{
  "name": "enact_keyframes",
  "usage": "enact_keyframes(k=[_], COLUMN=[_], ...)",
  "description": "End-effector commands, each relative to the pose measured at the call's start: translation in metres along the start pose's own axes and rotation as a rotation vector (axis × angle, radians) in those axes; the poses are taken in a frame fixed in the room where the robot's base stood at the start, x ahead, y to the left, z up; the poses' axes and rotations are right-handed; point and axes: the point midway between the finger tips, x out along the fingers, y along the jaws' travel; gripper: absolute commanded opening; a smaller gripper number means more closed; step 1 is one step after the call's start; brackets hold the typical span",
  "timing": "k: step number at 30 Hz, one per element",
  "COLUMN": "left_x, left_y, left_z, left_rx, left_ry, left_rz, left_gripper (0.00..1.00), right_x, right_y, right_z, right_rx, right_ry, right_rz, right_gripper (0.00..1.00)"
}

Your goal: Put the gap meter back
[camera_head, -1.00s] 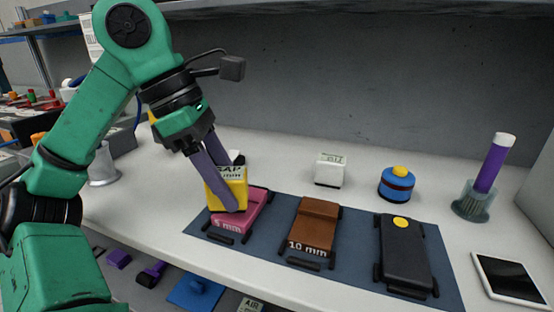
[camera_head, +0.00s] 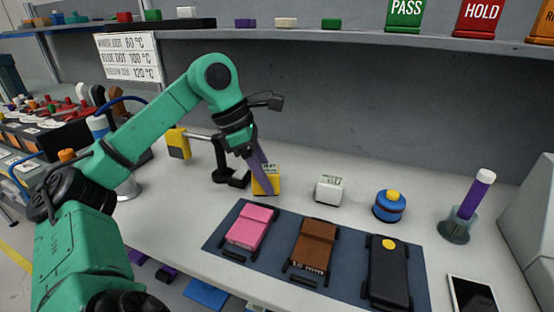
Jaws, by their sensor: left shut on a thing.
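The gap meter is a small yellow block (camera_head: 266,187) with a pale labelled top. My left gripper (camera_head: 262,172) is shut on it from above, its purple fingers slanting down to the block. The meter is at the white bench top behind the dark blue mat (camera_head: 222,238), left of a white block-shaped meter (camera_head: 330,188). I cannot tell whether its underside touches the bench. My right gripper is not in view.
On the mat lie pink (camera_head: 250,226), brown (camera_head: 315,246) and black (camera_head: 388,268) car-like blocks. A black stand (camera_head: 230,178) is close left of the gap meter. A blue round device (camera_head: 389,205) and a purple-filled tube (camera_head: 474,196) stand right.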

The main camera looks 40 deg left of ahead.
Motion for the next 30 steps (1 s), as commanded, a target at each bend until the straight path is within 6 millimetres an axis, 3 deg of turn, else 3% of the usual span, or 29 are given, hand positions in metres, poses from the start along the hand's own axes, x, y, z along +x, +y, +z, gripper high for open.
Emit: enact_keyframes(k=[1,6,12,15,18,29,30], left_x=[-0.011,-0.006,0.003,0.029,0.042,0.045,0.044], left_y=[0.006,0.032,0.056,0.058,0.058,0.058,0.058], left_z=[0.008,0.019,0.025,0.014,0.009,0.007,0.008], left_rx=[0.000,0.001,0.001,0.001,0.001,0.001,0.001], left_ry=[-0.003,-0.007,-0.004,0.006,0.004,0.001,0.001], left_rz=[-0.004,-0.003,0.000,-0.002,-0.001,0.001,0.001], left_gripper=[0.00,0.00,0.00,0.00,0.00,0.00,0.64], right_x=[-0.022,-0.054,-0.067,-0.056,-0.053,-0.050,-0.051], right_y=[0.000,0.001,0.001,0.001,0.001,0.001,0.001], right_z=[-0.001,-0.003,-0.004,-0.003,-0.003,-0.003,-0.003], right_rx=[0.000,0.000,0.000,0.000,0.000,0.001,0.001], right_ry=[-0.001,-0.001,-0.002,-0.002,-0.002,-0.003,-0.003], right_rz=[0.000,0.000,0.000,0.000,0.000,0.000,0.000], right_gripper=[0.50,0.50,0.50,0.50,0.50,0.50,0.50])
